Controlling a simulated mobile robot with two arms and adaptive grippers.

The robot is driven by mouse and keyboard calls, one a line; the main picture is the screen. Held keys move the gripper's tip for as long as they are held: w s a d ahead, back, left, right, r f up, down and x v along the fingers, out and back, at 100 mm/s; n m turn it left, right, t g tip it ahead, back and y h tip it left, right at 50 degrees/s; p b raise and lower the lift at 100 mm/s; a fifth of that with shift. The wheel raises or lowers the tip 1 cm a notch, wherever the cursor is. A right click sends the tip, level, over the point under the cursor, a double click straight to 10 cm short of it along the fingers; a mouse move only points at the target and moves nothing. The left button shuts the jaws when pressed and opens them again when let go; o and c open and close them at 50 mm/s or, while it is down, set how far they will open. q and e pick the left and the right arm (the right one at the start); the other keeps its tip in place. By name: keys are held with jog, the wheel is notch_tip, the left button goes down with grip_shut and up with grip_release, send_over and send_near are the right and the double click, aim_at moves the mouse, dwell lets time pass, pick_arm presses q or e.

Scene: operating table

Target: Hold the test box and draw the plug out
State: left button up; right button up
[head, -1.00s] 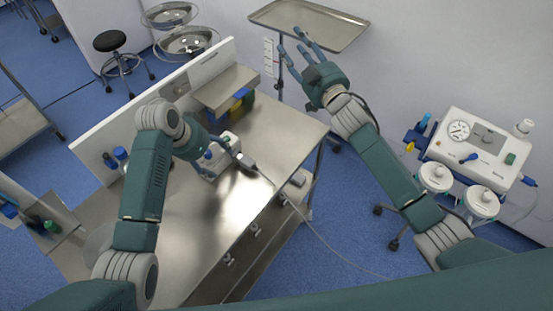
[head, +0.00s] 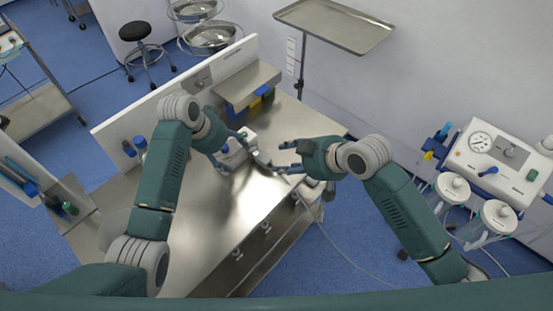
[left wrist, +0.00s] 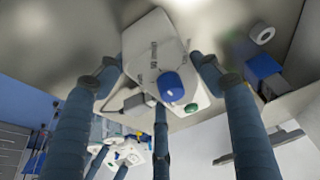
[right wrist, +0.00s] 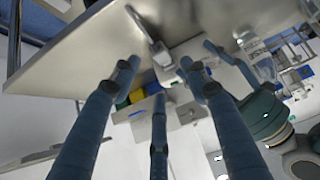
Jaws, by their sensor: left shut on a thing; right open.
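The white test box (head: 240,148) stands on the steel table. In the left wrist view the box (left wrist: 150,50) shows its blue knob (left wrist: 170,85) and a green button. My left gripper (head: 230,152) is shut on the box, with fingers on both sides. The grey plug (head: 262,160) sits at the box's right side in the head view; it also shows in the left wrist view (left wrist: 136,104) and, with its cable, in the right wrist view (right wrist: 158,48). My right gripper (head: 277,159) is open beside the plug, its fingertips pointing at it. I cannot tell whether they touch.
The steel table (head: 215,255) is clear in front. A shelf (head: 246,84) with blue and yellow things under it stands behind the box. The plug's cable (head: 330,238) hangs over the table's right edge. A tray on a stand (head: 335,25) is at the back.

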aim_at(268, 161)
jog(key=x, duration=1)
jog(key=c, duration=1.1)
jog(key=shift+r, duration=0.15)
jog(key=shift+g, duration=0.3)
jog(key=shift+d+r+n, duration=0.1)
jog(key=shift+n, duration=0.3)
jog(key=shift+c, duration=0.2)
pick_arm(q)
jog(key=shift+w, duration=0.1)
pick_arm(e)
jog(key=shift+s+d, duration=0.3)
jog(key=shift+d, duration=0.55)
jog(key=shift+s+d, duration=0.15)
jog(key=shift+d, duration=0.1)
